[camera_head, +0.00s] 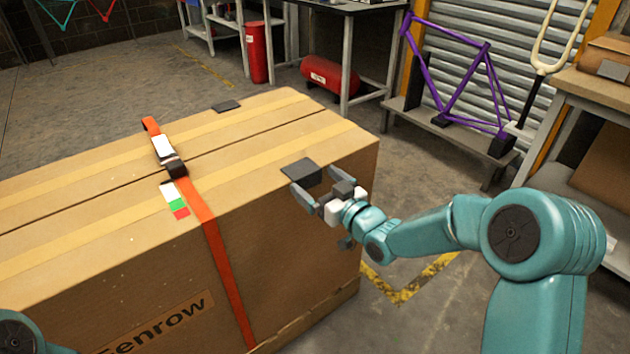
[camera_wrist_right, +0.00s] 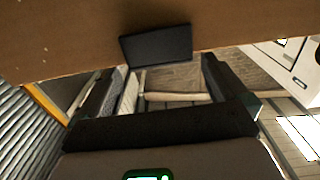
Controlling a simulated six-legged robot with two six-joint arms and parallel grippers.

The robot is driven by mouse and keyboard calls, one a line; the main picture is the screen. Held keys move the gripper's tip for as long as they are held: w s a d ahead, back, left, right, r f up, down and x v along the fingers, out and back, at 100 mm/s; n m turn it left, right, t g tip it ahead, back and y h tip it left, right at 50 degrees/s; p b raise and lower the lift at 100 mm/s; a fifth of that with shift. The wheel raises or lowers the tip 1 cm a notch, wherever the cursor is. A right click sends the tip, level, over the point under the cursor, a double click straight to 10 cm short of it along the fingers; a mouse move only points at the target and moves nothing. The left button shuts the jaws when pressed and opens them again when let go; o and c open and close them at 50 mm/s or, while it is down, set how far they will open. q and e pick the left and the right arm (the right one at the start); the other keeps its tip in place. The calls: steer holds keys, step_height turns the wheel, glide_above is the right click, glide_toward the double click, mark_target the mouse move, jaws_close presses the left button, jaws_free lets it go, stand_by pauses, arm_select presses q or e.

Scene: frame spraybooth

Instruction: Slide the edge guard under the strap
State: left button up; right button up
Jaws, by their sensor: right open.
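A large cardboard box (camera_head: 110,240) fills the left and middle of the head view. An orange strap (camera_head: 217,245) with a buckle (camera_head: 165,152) runs over its top and down its near side. A dark edge guard (camera_head: 299,168) sits at the box's near top edge, to the right of the strap and apart from it. The guard also shows in the right wrist view (camera_wrist_right: 157,45), against the brown box. My right gripper (camera_head: 315,184) is open and empty, its fingers spread just in front of the guard. My left gripper is out of view.
Another dark flat piece (camera_head: 226,106) lies at the box's far top edge. A white, green and red label (camera_head: 174,198) is beside the strap. A purple bike frame (camera_head: 450,80) on a low stand and a workbench (camera_head: 590,88) are at the right. Floor is free between.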

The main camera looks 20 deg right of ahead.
steer(key=shift+x, duration=0.75)
steer(key=c, duration=0.8)
steer(key=shift+o, duration=0.8)
steer(key=shift+s+a+b, duration=0.55)
steer(key=shift+a+b, duration=0.3)
steer(key=shift+a, duration=0.75)
steer(key=shift+s+a+b, duration=0.6)
steer(key=shift+a+b, duration=0.25)
steer(key=shift+a, duration=0.7)
steer(key=shift+s+a+b, duration=0.55)
steer(key=shift+a+b, duration=0.3)
steer(key=shift+a, duration=0.75)
